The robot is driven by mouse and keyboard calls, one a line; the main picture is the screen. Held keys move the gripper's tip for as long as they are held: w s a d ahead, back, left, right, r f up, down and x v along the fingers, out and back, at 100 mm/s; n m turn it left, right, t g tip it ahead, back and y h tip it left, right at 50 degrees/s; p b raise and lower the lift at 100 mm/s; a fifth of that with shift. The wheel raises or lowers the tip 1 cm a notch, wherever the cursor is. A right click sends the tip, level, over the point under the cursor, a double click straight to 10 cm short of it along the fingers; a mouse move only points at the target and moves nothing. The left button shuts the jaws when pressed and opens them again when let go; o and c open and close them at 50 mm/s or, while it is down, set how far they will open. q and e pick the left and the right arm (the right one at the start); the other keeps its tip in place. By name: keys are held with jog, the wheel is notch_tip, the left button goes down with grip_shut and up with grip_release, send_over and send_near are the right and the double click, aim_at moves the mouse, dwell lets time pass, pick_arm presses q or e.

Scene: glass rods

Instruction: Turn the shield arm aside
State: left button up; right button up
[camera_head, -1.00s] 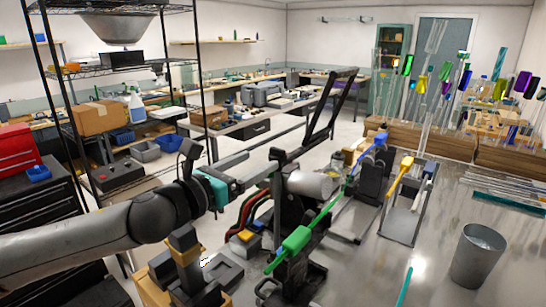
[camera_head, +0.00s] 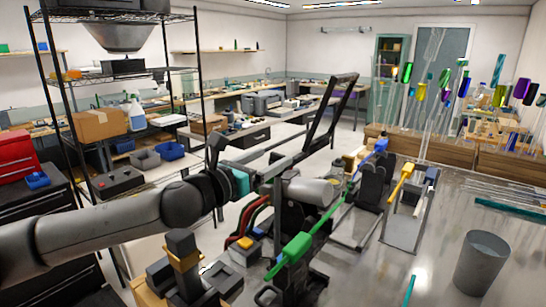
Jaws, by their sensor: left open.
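A dark, slanted frame (camera_head: 328,118), which I take for the shield arm, rises above the lathe-like machine (camera_head: 310,192). Its lower end meets a dark upright post near my gripper. My left gripper (camera_head: 276,160), with a teal band at its wrist, comes in from the left with its fingers pointing right. It is open, its fingertips close to the post and the frame's lower end. I cannot tell whether they touch. My right gripper is not in view.
A grey metal bin (camera_head: 482,262) is on the right of the shiny table (camera_head: 440,225). A wire shelf (camera_head: 125,76) stands left.

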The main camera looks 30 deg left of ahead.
pick_arm(q)
jog(key=shift+w+d, duration=0.15)
jog(key=shift+w, duration=0.55)
grip_shut()
dwell(0.6)
dwell(0.7)
